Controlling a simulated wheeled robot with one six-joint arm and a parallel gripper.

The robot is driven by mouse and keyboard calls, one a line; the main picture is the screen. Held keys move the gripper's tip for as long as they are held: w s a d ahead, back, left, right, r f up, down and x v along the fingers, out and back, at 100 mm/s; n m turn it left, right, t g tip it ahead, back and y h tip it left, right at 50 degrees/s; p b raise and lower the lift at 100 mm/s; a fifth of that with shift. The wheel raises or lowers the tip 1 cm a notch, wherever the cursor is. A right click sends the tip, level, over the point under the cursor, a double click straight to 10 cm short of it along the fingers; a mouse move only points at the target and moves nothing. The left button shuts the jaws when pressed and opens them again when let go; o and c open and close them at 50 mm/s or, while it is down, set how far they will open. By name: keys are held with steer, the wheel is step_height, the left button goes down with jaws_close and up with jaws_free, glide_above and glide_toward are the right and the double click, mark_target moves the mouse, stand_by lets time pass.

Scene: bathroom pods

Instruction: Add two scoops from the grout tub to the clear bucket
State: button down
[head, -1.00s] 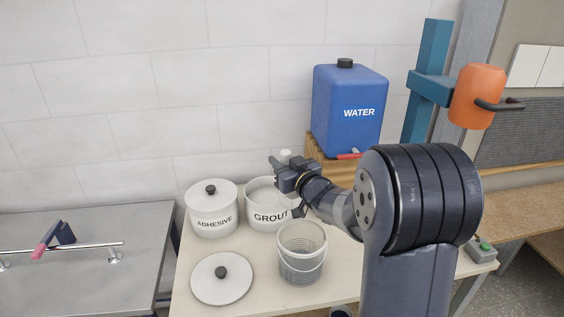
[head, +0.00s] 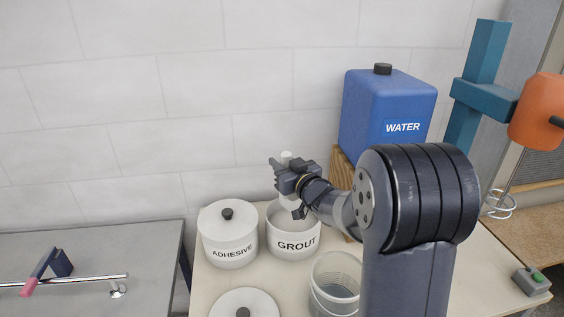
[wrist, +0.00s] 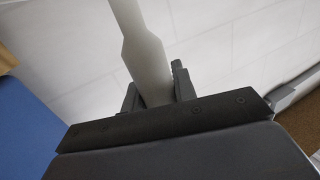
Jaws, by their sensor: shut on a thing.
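The white grout tub (head: 293,244), open and labelled GROUT, stands on the table. My gripper (head: 283,175) is above it, shut on the handle of a white scoop (head: 286,156). The handle rises through the jaws, and the scoop's lower part hangs at the tub's mouth. I cannot tell whether it holds grout. In the wrist view, the pale scoop handle (wrist: 143,55) stands between the fingers. The clear bucket (head: 334,275) stands in front and to the right of the tub, partly hidden by my arm. Its contents are unclear.
A lidded adhesive tub (head: 228,247) stands left of the grout tub. A loose white lid (head: 245,304) lies in front. A blue water container (head: 387,110) stands on a wooden block behind. A mixer with an orange body (head: 538,110) is at the right.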

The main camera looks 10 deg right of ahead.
mark_target(287, 198)
steer(key=shift+f+b, duration=4.25)
steer(key=shift+f, duration=0.9)
steer(key=shift+r, duration=0.1)
step_height(287, 198, up, 11)
steer(key=p, duration=0.9)
steer(key=shift+r, duration=0.15)
steer(key=shift+a, duration=0.1)
